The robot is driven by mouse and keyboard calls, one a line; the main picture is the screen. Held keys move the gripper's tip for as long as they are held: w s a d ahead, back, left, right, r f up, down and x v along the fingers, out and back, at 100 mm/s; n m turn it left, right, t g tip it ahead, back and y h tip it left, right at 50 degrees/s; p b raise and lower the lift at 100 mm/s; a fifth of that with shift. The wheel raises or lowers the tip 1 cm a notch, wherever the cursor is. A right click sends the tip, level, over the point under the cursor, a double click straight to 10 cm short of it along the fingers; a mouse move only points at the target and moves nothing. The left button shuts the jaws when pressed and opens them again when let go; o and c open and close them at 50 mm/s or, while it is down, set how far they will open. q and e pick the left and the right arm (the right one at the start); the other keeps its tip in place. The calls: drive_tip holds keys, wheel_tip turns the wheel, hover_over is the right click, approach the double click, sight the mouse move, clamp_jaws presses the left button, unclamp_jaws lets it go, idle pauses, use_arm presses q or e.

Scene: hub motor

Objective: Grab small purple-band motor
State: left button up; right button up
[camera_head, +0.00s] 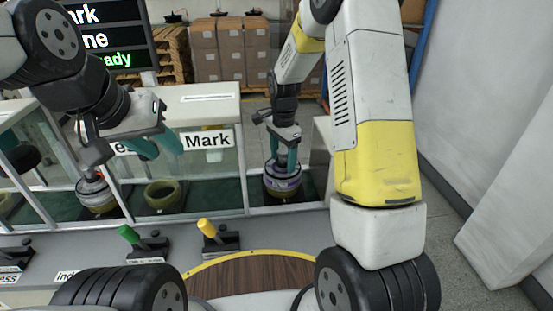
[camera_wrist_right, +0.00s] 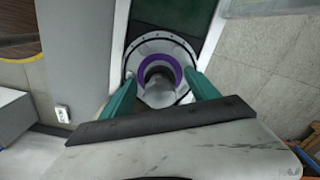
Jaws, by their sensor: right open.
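The small purple-band motor (camera_head: 283,182) sits on the green conveyor at the right end of the machine in the head view. In the right wrist view the motor (camera_wrist_right: 160,62) shows from above as a grey round body with a purple ring around its central hub. My right gripper (camera_head: 284,150) is over the motor with its teal fingers pointing down. In the right wrist view its open fingers (camera_wrist_right: 163,95) lie on either side of the motor's lower part; I cannot tell whether they touch it. My left gripper (camera_head: 158,147) is raised at the left, its teal fingers apart and empty.
Another motor (camera_head: 96,192) and an olive ring-shaped part (camera_head: 163,194) stand on the conveyor to the left. Green (camera_head: 130,234) and yellow (camera_head: 207,228) levers stand in front. A round wooden table (camera_head: 255,277) is nearest.

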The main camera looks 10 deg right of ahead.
drive_tip(key=shift+f, duration=0.15)
drive_tip(key=shift+c, duration=0.4)
clamp_jaws()
drive_tip(key=shift+r, duration=0.2)
